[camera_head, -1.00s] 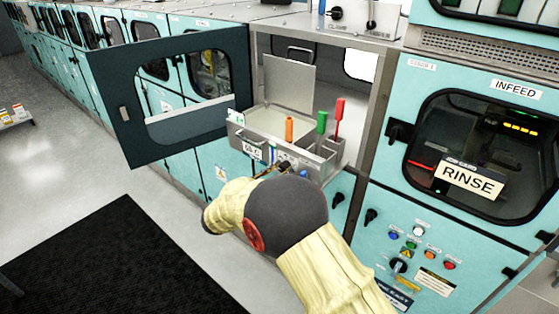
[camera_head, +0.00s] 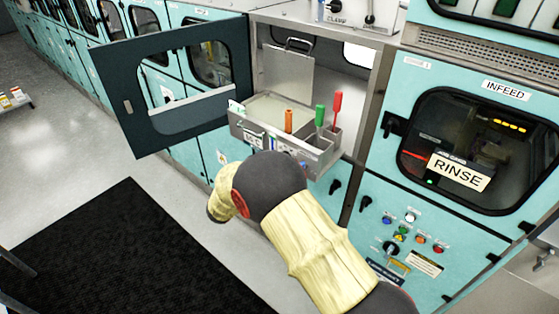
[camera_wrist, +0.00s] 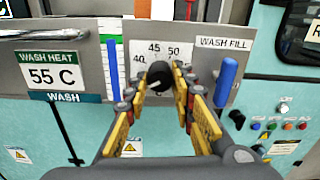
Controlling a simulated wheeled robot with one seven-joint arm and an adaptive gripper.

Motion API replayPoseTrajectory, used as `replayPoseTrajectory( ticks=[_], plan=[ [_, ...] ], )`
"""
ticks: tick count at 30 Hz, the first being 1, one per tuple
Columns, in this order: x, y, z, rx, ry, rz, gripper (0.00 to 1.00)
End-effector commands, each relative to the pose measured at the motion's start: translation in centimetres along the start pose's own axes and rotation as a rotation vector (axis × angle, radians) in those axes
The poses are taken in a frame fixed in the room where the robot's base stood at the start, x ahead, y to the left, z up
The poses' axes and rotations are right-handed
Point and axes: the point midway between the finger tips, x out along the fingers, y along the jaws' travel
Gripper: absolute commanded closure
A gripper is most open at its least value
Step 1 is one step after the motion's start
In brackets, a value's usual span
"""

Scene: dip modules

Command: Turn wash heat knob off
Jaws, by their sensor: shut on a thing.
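The wash heat knob (camera_wrist: 154,82) is a round black dial with a white mark on its lower left, in the middle of the wrist view. Its white scale plate shows 45 and 50 above it. My gripper (camera_wrist: 161,70) has its yellow-padded fingers on either side of the knob and is shut on it. To the left, a sign (camera_wrist: 52,75) reads WASH HEAT 55 C. In the head view my arm hides the knob and my fingers.
The steel wash tank (camera_head: 318,163) holds orange, green and red handled tools. An open dark door (camera_head: 118,100) hangs left of it. A black mat (camera_head: 110,250) lies on the floor.

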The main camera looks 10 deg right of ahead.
Motion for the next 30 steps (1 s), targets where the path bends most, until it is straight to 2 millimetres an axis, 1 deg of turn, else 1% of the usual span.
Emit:
replayPoseTrajectory(
  ticks=[6,7,16,26,29,30],
  plan=[
    [0.0,0.0,0.0,-0.001,0.000,0.001,1.00],
    [0.0,0.0,0.0,-0.001,0.000,0.001,0.75],
    [0.0,0.0,0.0,0.000,0.000,0.001,0.58],
    [-0.1,0.0,0.0,0.001,0.000,0.001,0.57],
    [-0.8,0.1,0.0,0.001,-0.001,0.002,0.57],
    [-1.4,0.1,0.0,0.001,0.000,0.003,0.57]
  ],
)
